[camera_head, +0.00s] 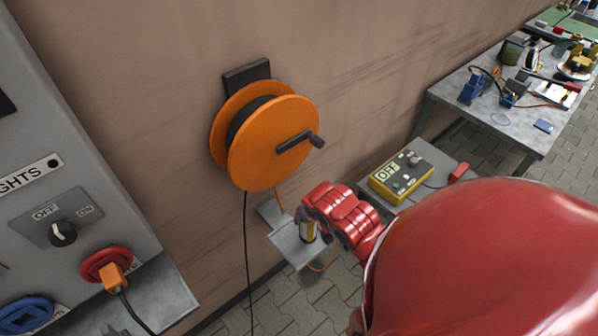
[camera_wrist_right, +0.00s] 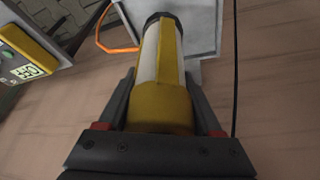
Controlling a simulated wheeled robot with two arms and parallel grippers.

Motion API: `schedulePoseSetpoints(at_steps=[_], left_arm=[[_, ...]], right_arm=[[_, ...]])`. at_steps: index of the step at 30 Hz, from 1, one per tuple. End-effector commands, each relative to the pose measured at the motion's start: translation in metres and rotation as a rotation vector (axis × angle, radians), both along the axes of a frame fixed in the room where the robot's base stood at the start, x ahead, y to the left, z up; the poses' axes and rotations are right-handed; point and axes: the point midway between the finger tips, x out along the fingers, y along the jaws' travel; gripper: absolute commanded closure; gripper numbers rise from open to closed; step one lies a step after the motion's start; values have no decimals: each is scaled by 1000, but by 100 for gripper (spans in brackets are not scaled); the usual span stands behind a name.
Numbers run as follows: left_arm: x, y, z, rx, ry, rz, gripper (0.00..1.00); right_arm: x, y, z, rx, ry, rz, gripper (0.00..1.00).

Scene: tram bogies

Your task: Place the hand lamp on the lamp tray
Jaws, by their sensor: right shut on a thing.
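The hand lamp, a yellow and white cylinder with a dark end, shows in the right wrist view (camera_wrist_right: 166,80). My right gripper (camera_wrist_right: 162,92) is shut on it, with one finger along each side. In the head view only a small yellow part of the lamp (camera_head: 308,233) shows below my red right arm. The grey lamp tray (camera_head: 284,246) is on the wall under the orange reel, partly hidden by the arm and lamp. It also shows behind the lamp's far end in the wrist view (camera_wrist_right: 206,32). I cannot tell whether lamp and tray touch. My left gripper is out of view.
An orange cable reel (camera_head: 262,150) with a crank hangs on the wall above the tray, its black cable hanging down. A grey switch cabinet (camera_head: 75,180) stands at left. A yellow tester reading OFF (camera_head: 402,178) sits on a small stand at right. A cluttered workbench (camera_head: 480,108) is behind.

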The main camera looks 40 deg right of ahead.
Motion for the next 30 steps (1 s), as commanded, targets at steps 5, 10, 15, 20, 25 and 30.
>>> schedulePoseSetpoints(at_steps=[5, 10, 15, 20, 25, 30], left_arm=[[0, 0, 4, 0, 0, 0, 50], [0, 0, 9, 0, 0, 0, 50], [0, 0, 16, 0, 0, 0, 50], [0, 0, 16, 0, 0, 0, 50], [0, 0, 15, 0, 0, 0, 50], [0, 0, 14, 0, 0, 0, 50]], right_arm=[[18, 13, -2, 1, 3, 1, 100], [22, 17, -11, 3, 3, 2, 100], [21, 16, -32, 1, 6, 1, 100], [21, 15, -39, 0, 2, -2, 100], [22, 15, -39, 1, 1, -1, 100], [21, 15, -41, 1, 1, -1, 21]])
